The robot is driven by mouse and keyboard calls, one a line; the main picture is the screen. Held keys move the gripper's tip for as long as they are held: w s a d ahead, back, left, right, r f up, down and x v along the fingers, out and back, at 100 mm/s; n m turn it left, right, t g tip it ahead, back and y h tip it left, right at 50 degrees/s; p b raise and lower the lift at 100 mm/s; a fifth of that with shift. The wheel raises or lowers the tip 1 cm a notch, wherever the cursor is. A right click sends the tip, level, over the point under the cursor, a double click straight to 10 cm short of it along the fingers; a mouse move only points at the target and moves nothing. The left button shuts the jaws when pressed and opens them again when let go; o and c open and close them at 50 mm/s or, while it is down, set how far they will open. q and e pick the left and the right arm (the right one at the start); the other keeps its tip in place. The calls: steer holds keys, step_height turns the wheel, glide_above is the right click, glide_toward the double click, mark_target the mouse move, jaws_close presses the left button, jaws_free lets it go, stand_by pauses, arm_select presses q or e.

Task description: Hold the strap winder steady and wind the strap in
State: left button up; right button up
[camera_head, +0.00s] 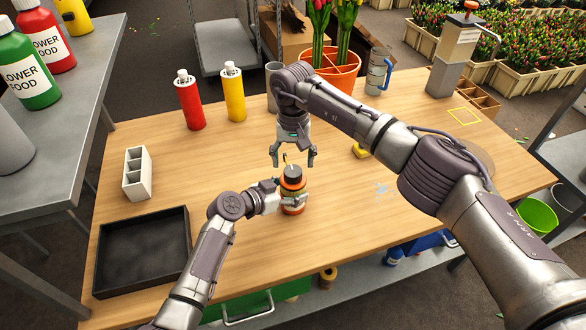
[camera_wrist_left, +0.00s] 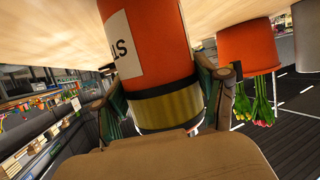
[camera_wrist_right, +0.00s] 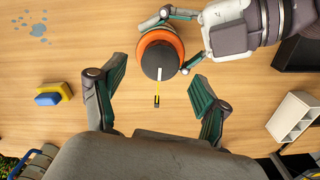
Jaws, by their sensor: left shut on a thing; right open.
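The strap winder (camera_head: 292,173) stands upright on the table, orange with a dark grey top. In the left wrist view its orange body (camera_wrist_left: 150,40) has a white label and a yellow-brown band (camera_wrist_left: 168,110). My right gripper (camera_head: 293,160) is open and empty, pointing down just above the winder. In the right wrist view the winder's dark top (camera_wrist_right: 160,60) has a white line, and a thin yellow piece with a dark end (camera_wrist_right: 156,98) shows between the open fingers.
A black tray (camera_head: 140,252) and a white divided holder (camera_head: 137,172) are at the left. Red (camera_head: 190,100) and yellow (camera_head: 233,92) bottles, a grey cup and an orange tulip pot (camera_head: 335,72) stand at the back. A yellow-and-blue block (camera_wrist_right: 54,94) lies near the winder.

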mark_target(293, 170)
steer(key=shift+f, duration=1.95)
steer(key=c, duration=1.2)
steer(key=shift+o, duration=0.2)
